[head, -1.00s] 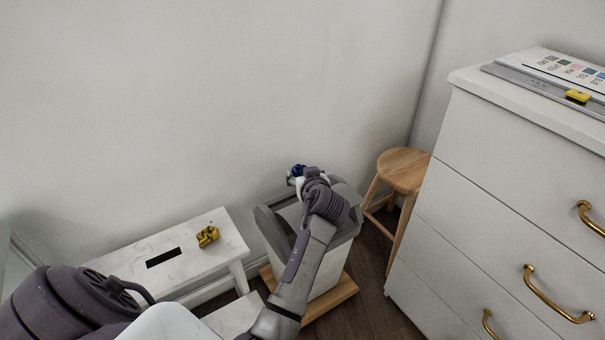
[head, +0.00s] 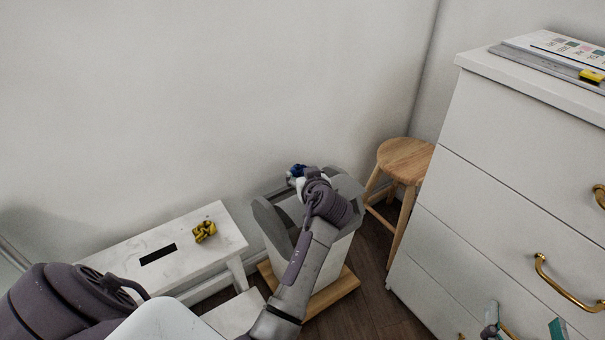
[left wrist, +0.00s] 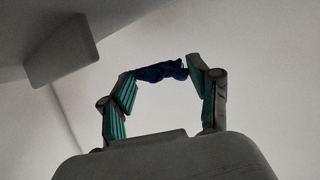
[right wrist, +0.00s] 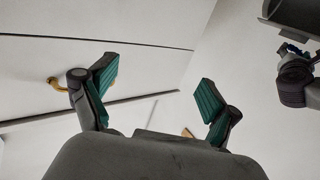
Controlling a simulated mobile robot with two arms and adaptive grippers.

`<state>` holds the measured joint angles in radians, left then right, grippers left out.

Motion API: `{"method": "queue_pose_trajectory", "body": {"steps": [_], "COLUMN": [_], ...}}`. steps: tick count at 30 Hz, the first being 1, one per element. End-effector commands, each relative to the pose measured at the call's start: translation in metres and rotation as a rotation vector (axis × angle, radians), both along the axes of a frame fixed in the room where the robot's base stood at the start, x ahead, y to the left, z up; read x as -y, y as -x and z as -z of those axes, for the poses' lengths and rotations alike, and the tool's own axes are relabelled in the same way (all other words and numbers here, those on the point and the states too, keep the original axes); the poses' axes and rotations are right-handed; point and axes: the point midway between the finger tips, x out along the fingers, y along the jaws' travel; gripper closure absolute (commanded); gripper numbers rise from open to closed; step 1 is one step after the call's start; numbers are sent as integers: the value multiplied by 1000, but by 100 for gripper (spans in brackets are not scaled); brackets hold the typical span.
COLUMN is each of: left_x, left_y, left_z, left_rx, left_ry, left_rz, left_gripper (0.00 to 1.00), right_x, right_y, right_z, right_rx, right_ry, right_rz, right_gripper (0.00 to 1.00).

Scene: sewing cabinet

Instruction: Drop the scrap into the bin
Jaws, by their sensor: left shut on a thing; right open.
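A crumpled blue scrap (head: 297,170) is held between the fingertips of my left gripper (head: 295,178). The left wrist view shows the blue scrap (left wrist: 160,71) pinched between both fingertips. In the head view this gripper is over the far side of the white bin (head: 335,258), which has a grey top. My forearm covers part of the bin's opening, so the exact height of the scrap above it is hard to tell. My right gripper (head: 524,326) is open and empty at the bottom right, in front of the drawers; its spread fingers show in the right wrist view (right wrist: 155,95).
A crumpled yellow piece (head: 204,231) lies on a white step stool (head: 222,222) left of the bin. A round wooden stool (head: 405,158) stands behind right. A white chest of drawers (head: 500,170) with brass handles fills the right. The wall is close behind the bin.

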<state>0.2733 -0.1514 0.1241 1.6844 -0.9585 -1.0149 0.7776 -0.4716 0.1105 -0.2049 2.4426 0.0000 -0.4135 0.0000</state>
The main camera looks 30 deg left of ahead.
Motion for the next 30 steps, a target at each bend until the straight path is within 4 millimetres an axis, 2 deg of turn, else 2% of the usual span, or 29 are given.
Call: {"method": "queue_pose_trajectory", "body": {"steps": [6, 14, 15, 19, 30], "left_x": [2, 2, 2, 2, 3], "left_y": [1, 1, 1, 1, 2], "left_z": [2, 2, 2, 2, 2], "left_rx": [1, 1, 1, 1, 1], "left_ry": [1, 1, 1, 1, 1], "left_rz": [0, 0, 0, 0, 0], "left_gripper": [47, 47, 32, 10, 9], "right_x": [-2, -2, -2, -2, -1], "right_y": [-1, -1, -1, -1, -1], "right_z": [-9, -10, -10, -10, -8], "right_rx": [51, 54, 54, 54, 50], "right_ry": [-13, -14, -14, -14, -13], "right_rz": [-3, -3, -3, -3, -2], "right_gripper": [11, 11, 11, 11, 11]}}
